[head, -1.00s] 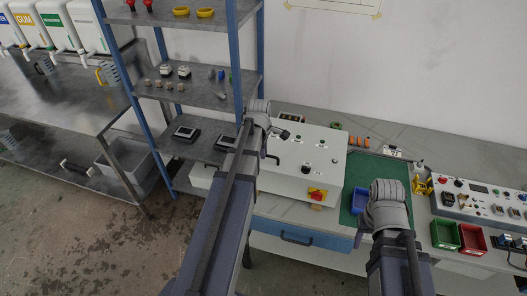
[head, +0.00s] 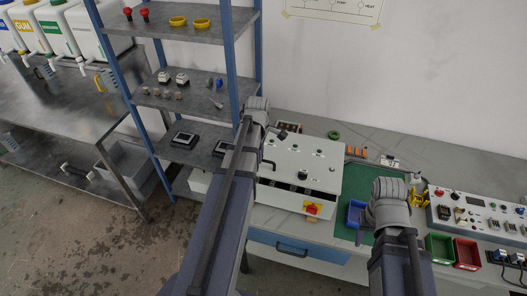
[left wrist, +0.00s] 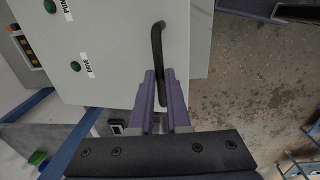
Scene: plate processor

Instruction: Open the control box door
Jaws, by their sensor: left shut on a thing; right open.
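The control box (head: 290,201) lies on the workbench, with its pale door (head: 310,158) facing up. A dark gap shows between the door's front edge and the box, so the door is slightly raised. A red and yellow switch (head: 313,209) is on the box front. In the left wrist view, my left gripper (left wrist: 160,88) is shut on the black door handle (left wrist: 157,38); in the head view the handle (head: 268,165) shows beside my left arm, which hides the fingers. My right gripper (head: 366,232) is open over the bench, its fingers mostly hidden by its wrist.
A blue bin (head: 356,214) stands on a green mat (head: 346,232) near my right gripper. Green (head: 439,249) and red (head: 467,253) bins and a control panel (head: 480,212) are to the right. A shelf rack (head: 185,92) stands close on the left.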

